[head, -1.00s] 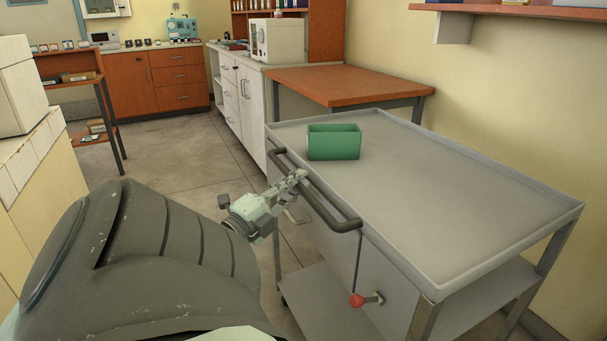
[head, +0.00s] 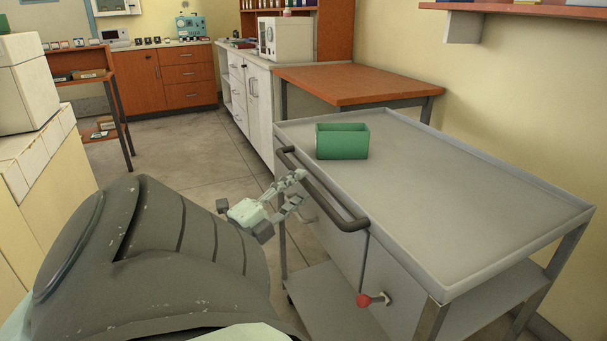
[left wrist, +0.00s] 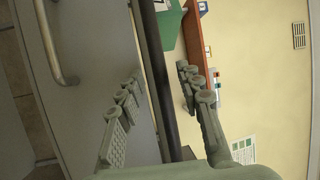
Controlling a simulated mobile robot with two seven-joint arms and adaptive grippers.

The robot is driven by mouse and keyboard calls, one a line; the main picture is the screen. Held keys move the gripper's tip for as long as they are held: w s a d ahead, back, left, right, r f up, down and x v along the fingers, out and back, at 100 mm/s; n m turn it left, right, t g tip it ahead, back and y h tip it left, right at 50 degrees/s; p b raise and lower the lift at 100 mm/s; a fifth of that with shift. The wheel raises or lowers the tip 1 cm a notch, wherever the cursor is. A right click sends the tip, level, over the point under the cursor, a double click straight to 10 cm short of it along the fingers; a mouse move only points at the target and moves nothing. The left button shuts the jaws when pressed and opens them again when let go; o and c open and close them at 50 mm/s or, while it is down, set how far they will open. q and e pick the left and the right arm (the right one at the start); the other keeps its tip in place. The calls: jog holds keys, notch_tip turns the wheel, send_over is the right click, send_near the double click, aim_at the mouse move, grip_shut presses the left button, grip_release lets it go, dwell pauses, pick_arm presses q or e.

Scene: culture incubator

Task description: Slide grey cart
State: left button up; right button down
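The grey cart (head: 470,190) stands at the right, with a raised-rim flat top and a dark bar handle (head: 322,190) along its left side. My left gripper (head: 298,190) is beside the handle, its two fingers spread apart with nothing clamped between them. In the left wrist view the fingers (left wrist: 158,78) are wide apart and the dark handle bar (left wrist: 158,70) runs through the gap between them; how deep it lies there I cannot tell. My right gripper is not in view.
A green open box (head: 342,142) sits on the cart top near the handle. A red knob (head: 363,300) sticks out from the cart's side. An orange-topped table (head: 355,84) stands just behind the cart. Open floor (head: 190,150) lies left of it, beyond my arm.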

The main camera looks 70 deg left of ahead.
pick_arm(q)
jog(key=v, duration=0.9)
jog(key=shift+s, duration=0.25)
jog(key=shift+d, duration=0.1)
jog(key=w+d+f+n+g, duration=0.25)
jog(key=w+f+n, duration=0.25)
jog(key=f, duration=0.6)
jog(key=w+d+f+n+g, duration=0.2)
jog(key=w+f+n+g, duration=0.3)
jog(key=f, duration=0.6)
jog(key=d+f+g+h, duration=0.3)
jog(key=d+f+g, duration=0.1)
jog(key=d+f, duration=0.5)
jog(key=d+f+n+g+h, duration=0.1)
jog(key=d+f+g+h, duration=0.2)
jog(key=d+f, duration=0.6)
jog(key=d+g, duration=0.1)
jog(key=d, duration=0.3)
jog(key=shift+w+d+h, duration=0.25)
jog(key=shift+h, duration=0.05)
